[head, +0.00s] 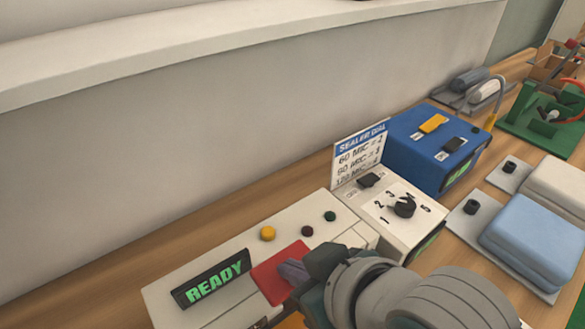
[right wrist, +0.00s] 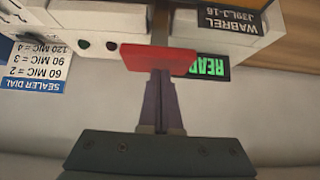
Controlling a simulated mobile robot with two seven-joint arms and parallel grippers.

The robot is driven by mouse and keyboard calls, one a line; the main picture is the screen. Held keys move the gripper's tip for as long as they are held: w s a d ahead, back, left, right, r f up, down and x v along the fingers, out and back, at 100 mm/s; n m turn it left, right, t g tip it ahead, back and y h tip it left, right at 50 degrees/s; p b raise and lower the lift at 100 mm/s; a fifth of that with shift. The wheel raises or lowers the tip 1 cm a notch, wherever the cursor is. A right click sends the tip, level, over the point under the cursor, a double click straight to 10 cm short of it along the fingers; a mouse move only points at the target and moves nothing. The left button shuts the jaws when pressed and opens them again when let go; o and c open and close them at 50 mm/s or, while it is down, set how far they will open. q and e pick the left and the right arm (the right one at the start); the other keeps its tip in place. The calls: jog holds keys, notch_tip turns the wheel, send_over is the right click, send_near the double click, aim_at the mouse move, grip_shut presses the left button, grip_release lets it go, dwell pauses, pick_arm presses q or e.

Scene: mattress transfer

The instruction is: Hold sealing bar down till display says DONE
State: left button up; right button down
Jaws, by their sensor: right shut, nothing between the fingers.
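The white sealer (head: 220,262) stands on the wooden bench, and its display (head: 211,279) reads READY in green. The sealing bar's red pad (head: 272,278) lies right of the display. My right gripper (head: 288,268) is shut and empty, with its fingertips over the red pad. In the right wrist view the shut fingers (right wrist: 160,82) reach the red pad (right wrist: 158,60) and overlap it; I cannot tell whether they press on it. Part of the display (right wrist: 209,66) shows there upside down. My arm hides the sealer's front right part. My left gripper is out of view.
A dial box (head: 405,225) with a settings card (head: 358,155) stands right of the sealer. Behind it is a blue box (head: 410,150). Folded blue (head: 535,235) and cream (head: 560,185) bundles lie on plates at the right. A grey wall runs along the back.

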notch_tip(320, 180, down, 4)
jog(key=b, duration=0.2)
jog(key=shift+r+b, duration=0.25)
jog(key=shift+b, duration=0.15)
jog(key=shift+f, duration=0.25)
jog(key=shift+d+r, duration=0.1)
jog(key=shift+s, duration=0.1)
